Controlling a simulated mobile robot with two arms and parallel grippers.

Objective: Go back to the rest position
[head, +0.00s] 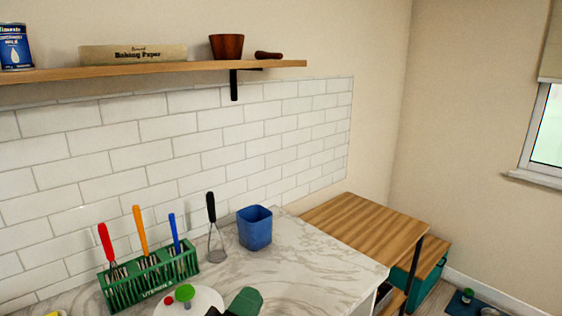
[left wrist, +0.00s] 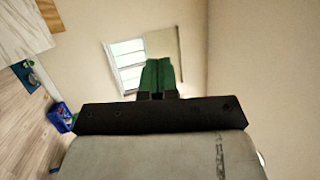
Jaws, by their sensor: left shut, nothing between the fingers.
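My left gripper (head: 246,300) shows at the bottom edge of the head view, its green fingers in front of the marble counter. In the left wrist view its green fingers (left wrist: 157,76) are together, with nothing visible between them. They point towards the window and bare wall. My right gripper is in neither view.
A wooden shelf (head: 200,67) hangs above. A wooden unit (head: 365,232) stands right. The space before the window (left wrist: 128,62) looks clear.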

